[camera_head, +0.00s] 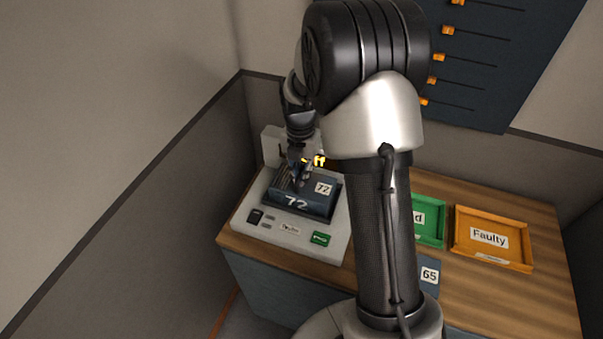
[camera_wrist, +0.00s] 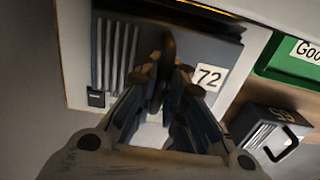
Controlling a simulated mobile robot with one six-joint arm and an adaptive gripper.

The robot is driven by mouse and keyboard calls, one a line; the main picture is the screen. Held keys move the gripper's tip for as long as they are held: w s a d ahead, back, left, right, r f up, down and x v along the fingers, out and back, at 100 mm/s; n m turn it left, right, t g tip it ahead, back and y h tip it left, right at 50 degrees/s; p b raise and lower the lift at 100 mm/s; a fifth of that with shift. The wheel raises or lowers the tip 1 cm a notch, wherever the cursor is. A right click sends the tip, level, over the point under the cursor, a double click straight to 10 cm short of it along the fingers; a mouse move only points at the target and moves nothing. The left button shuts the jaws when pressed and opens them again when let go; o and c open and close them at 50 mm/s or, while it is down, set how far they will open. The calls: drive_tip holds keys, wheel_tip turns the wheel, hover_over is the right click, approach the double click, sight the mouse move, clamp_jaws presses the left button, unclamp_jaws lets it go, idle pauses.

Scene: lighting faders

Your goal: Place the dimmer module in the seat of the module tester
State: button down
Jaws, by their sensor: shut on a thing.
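The dimmer module (camera_head: 305,205) is a dark blue-grey box marked 72, with ribs on top. It sits level on the light grey module tester (camera_head: 300,241), over its seat; I cannot tell whether it is fully down. The tester has a black switch and a green label in front. My gripper (camera_head: 298,180) comes down from above and is shut on the module's handle. In the wrist view my gripper (camera_wrist: 167,85) closes over the middle of the module (camera_wrist: 212,54); the fingers hide most of the handle and the seat's edges there.
A second dark module marked 65 (camera_head: 427,268) stands on the wooden table (camera_head: 530,300), right of the tester and partly behind my arm. A green tray (camera_head: 430,238) and an orange Faulty tray (camera_head: 492,262) lie further right. A fader panel (camera_head: 510,75) hangs on the wall.

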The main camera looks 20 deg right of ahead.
drive_tip(key=c, duration=1.7)
unclamp_jaws()
drive_tip(key=shift+o, duration=0.2)
drive_tip(key=s+a+r+m+t+p, duration=0.1)
drive_tip(key=s+a+r+m+p, duration=0.15)
drive_tip(key=r, duration=0.75)
drive_tip(key=s+a+r+m+p, duration=0.1)
drive_tip(key=s+r+m+p, duration=0.15)
drive_tip(key=r, duration=0.65)
drive_tip(key=s+a+r+m+t, duration=0.1)
drive_tip(key=s+a+m, duration=0.1)
drive_tip(key=s+m, duration=0.5)
drive_tip(key=s+a+r+m+t, duration=0.1)
drive_tip(key=s+a+r+m, duration=0.1)
drive_tip(key=s+m, duration=0.5)
drive_tip(key=s+a+r+m+t, duration=0.1)
drive_tip(key=s+a+r+m, duration=0.1)
drive_tip(key=s+m, duration=0.5)
drive_tip(key=shift+a+r+m+t+b, duration=0.25)
drive_tip(key=shift+m+t+b, duration=0.15)
drive_tip(key=shift+m, duration=0.1)
